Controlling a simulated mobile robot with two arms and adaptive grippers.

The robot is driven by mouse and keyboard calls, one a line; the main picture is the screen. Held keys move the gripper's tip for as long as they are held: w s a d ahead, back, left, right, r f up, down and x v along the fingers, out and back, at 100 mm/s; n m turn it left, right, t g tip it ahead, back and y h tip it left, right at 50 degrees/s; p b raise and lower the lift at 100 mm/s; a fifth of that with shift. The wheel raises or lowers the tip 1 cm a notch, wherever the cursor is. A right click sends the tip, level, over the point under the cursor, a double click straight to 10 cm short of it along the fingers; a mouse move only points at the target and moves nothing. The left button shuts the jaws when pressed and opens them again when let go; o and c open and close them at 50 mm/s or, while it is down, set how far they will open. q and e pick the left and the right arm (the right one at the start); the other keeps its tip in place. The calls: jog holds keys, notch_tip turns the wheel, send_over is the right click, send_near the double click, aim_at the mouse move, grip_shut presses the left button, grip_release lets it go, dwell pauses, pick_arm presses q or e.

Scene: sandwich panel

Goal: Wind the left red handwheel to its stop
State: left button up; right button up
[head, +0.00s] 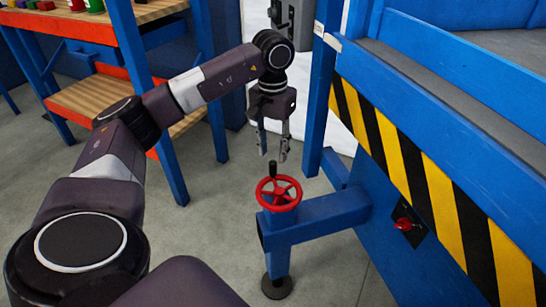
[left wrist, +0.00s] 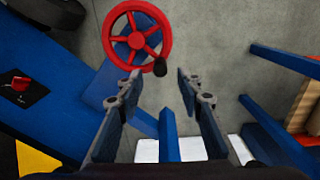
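The red handwheel (head: 279,191) lies flat on top of a blue post beside the blue frame. Its black crank knob (head: 272,168) stands up from the rim at the far side. In the left wrist view, the handwheel (left wrist: 137,40) is at the top and its black knob (left wrist: 160,67) shows in line with the gap between my fingertips. My left gripper (head: 273,157) points down just above the knob, with its fingers apart and nothing held. Whether the fingertips flank the top of the knob I cannot tell. My right gripper is out of view.
A blue bracket (head: 318,217) joins the wheel's post to the large frame with yellow-black stripes (head: 413,168). A red knob (head: 403,224) sits on a black plate on the frame. An orange-edged wooden workbench (head: 100,102) stands left. Grey floor is clear in front.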

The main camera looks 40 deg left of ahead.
pick_arm(q)
notch_tip(320, 180, up, 6)
dwell(0.8)
